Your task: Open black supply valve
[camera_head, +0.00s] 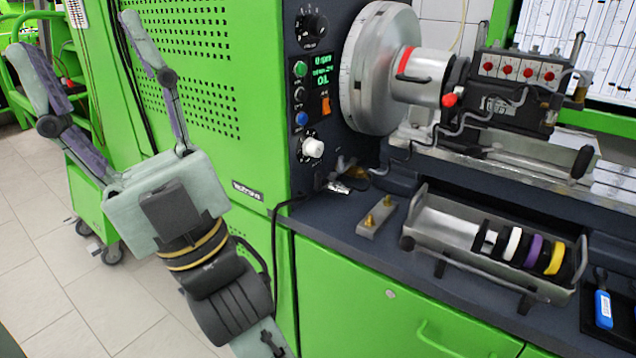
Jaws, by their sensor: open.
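My gripper (80,40) is at the left of the head view, its two fingers pointing up and spread wide apart. It is open with nothing between the fingers, in front of the green cabinet and well left of the bench top. A small valve-like fitting with metal and dark parts (345,172) sits on the bench at the foot of the control panel. I cannot tell for sure that it is the black supply valve, nor how its handle stands. My gripper is apart from it, to the left.
The green cabinet (215,100) with a control panel (311,100) stands behind my arm. A metal drum (378,70) and pump (515,85) sit on the bench. A tray (440,228) with coloured rings and a blue-handled tool (603,308) lie in front. Tiled floor is free at lower left.

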